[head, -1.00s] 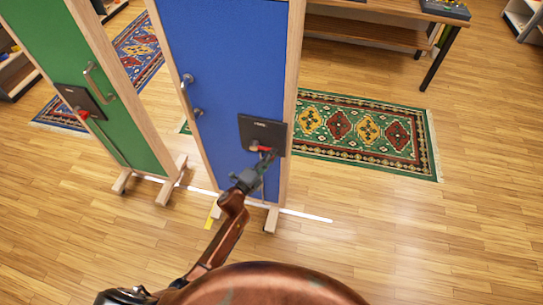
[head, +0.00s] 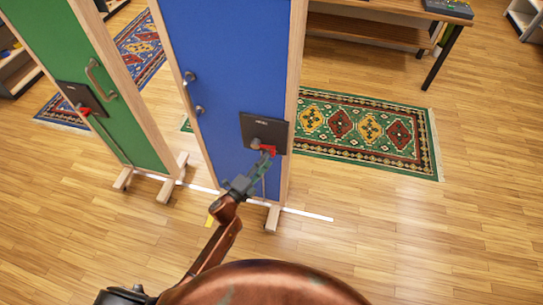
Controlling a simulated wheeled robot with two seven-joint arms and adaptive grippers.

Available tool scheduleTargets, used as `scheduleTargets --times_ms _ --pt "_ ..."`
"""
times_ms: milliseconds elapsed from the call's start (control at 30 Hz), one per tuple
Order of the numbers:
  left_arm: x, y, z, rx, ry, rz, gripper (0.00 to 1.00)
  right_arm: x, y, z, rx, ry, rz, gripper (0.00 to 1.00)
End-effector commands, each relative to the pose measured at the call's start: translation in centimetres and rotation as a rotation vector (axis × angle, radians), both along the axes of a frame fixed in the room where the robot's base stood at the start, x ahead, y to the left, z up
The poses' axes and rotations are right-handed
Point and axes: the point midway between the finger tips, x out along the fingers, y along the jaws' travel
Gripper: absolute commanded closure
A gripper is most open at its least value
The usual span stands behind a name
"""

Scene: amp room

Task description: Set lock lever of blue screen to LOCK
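The blue screen (head: 230,75) stands upright in a wooden frame. A dark lock plate (head: 263,128) is fixed low on its right side. The red-ended lock lever (head: 268,150) shows at the lower part of the plate, partly hidden by my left gripper. My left gripper (head: 266,159) reaches up from below, its fingertips at the lever's red end. I cannot tell whether the fingers are closed on it or only touching it. The small lettering on the plate is too small to read. My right gripper is not in view.
A green screen (head: 75,75) with its own dark lock plate and red lever stands to the left. A green patterned rug (head: 366,137) lies behind on the right. A wooden table (head: 375,35) is at the back. The wooden floor at right is clear.

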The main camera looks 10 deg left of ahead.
Motion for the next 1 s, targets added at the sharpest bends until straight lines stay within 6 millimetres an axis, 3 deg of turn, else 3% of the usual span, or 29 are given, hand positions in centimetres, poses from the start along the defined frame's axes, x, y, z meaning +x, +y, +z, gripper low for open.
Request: scheduleTargets --times_ms 200,400,1000 --pt "-4.1 1.8 0.0 0.001 0.0 -0.001 0.63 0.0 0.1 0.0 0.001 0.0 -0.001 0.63" --pt "-6.1 2.8 -0.1 0.0 0.0 0.0 0.63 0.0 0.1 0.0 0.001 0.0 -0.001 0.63" --pt "-6.5 2.9 0.0 0.0 0.0 0.0 0.63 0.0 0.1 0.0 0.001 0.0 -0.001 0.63"
